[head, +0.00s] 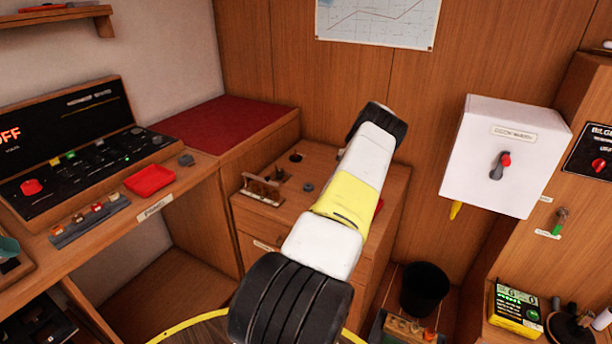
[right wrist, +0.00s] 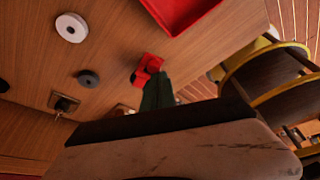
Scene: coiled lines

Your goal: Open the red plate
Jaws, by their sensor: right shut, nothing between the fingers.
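In the right wrist view a red flat piece with a raised rim (right wrist: 182,12) lies on the wooden top, cut off by the upper edge. A smaller red piece (right wrist: 148,66) sits below it, right by the tip of my right gripper (right wrist: 157,90). The gripper is shut and empty; I cannot tell whether it touches the red piece. A red sliver (head: 379,206) shows beside the arm. My left gripper is out of view.
A red tray (head: 150,180) lies on the console at left, near a red padded top (head: 225,125). A white wall box (head: 505,155) with a knob hangs at right. A black bin (head: 425,288) stands below. Round white (right wrist: 71,27) and grey (right wrist: 88,79) pieces sit near the gripper.

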